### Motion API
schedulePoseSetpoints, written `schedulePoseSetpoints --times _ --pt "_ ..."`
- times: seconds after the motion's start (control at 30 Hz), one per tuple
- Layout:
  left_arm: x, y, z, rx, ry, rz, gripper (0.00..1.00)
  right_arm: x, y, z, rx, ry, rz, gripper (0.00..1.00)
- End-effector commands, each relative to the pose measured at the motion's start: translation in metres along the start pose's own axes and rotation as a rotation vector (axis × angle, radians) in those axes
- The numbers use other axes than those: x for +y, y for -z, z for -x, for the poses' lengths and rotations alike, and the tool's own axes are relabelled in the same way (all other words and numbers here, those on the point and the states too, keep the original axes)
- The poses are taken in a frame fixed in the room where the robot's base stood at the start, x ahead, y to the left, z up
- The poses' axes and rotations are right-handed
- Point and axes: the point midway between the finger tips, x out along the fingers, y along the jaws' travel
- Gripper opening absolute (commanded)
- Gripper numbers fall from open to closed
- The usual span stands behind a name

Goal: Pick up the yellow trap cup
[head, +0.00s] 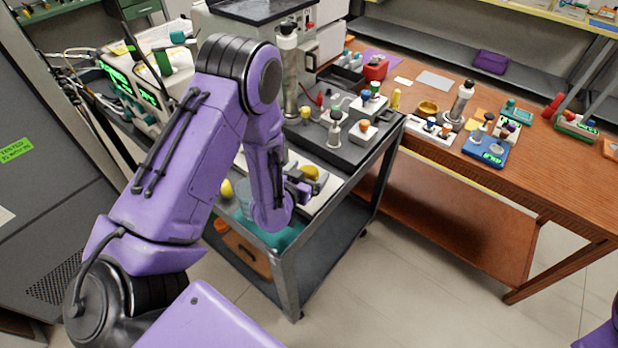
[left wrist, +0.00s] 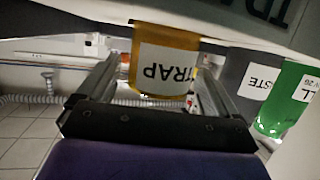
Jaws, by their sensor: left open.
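The yellow trap cup (left wrist: 165,60) shows in the left wrist view with a white label reading TRAP. It lies between the two fingers of my left gripper (left wrist: 158,78), which stand apart with gaps on both sides of it. In the head view my left gripper (head: 300,190) is low over the grey cart, partly hidden by my forearm. A yellow object (head: 312,172) beside it there may be the same cup; its label cannot be made out. My right gripper is out of view.
In the left wrist view a green labelled container (left wrist: 290,98) and a grey labelled one (left wrist: 255,85) are right of the cup. The grey cart (head: 350,182) carries lab gear. A wooden table (head: 470,180) with several instruments stands to its right.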

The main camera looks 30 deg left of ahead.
Motion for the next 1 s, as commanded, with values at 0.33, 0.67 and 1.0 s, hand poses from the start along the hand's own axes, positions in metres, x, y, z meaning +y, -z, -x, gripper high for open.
schedulePoseSetpoints --times 0.33,0.67,1.0 --pt "0.003 0.000 -0.019 0.000 -0.004 -0.001 0.93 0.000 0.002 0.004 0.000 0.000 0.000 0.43" --pt "0.003 0.001 -0.019 0.001 -0.005 -0.001 0.35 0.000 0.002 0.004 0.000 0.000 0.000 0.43" --pt "0.004 0.019 -0.015 0.005 -0.005 -0.001 0.35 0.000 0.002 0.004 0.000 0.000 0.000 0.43"
